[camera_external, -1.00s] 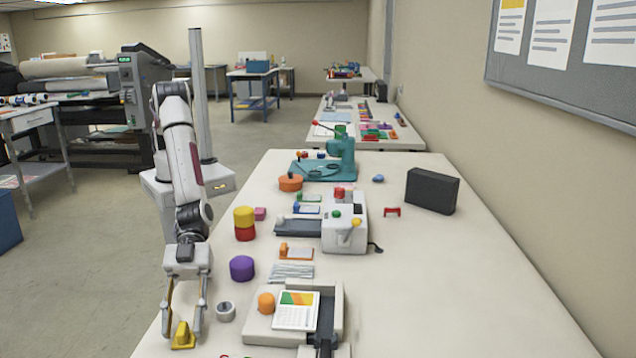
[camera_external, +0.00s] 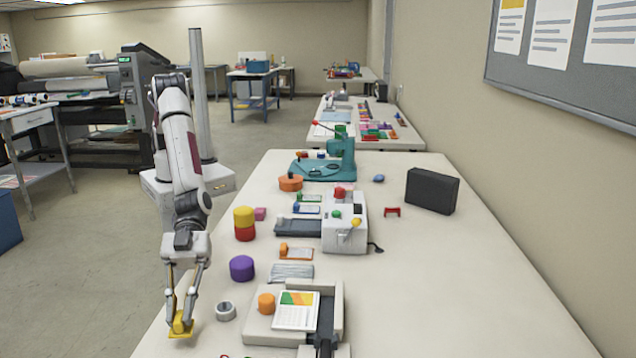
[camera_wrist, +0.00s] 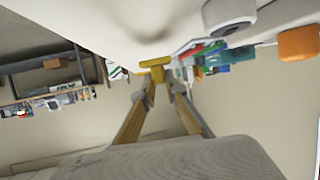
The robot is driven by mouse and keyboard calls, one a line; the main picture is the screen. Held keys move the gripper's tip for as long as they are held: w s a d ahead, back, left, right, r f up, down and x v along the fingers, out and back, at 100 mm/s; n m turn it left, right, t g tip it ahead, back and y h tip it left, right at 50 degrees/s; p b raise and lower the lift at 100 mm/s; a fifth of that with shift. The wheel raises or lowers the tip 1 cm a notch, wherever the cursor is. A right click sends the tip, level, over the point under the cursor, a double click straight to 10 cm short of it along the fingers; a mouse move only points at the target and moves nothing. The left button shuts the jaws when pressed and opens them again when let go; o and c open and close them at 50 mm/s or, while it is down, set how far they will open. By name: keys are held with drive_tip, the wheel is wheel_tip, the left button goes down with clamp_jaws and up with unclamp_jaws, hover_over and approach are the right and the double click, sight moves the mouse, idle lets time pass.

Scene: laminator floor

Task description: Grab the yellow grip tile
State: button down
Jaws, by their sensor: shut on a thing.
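The yellow grip tile (camera_external: 180,326) is a flat yellow plate with an upright grip, at the near left edge of the white table. My gripper (camera_external: 180,318) is shut on its upright grip from above. The tile's plate is at or very near the tabletop; I cannot tell whether it is lifted. In the wrist view the yellow tile (camera_wrist: 155,63) shows between the fingertips of my gripper (camera_wrist: 158,76).
A silver tape roll (camera_external: 225,311) stands just right of the tile. A beige machine with a calendar card (camera_external: 297,311) and an orange cylinder (camera_external: 266,303) is further right. A purple cylinder (camera_external: 242,268) stands behind. The table's left edge is close by.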

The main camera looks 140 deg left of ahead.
sight(180, 310)
drive_tip(key=shift+r, duration=3.55)
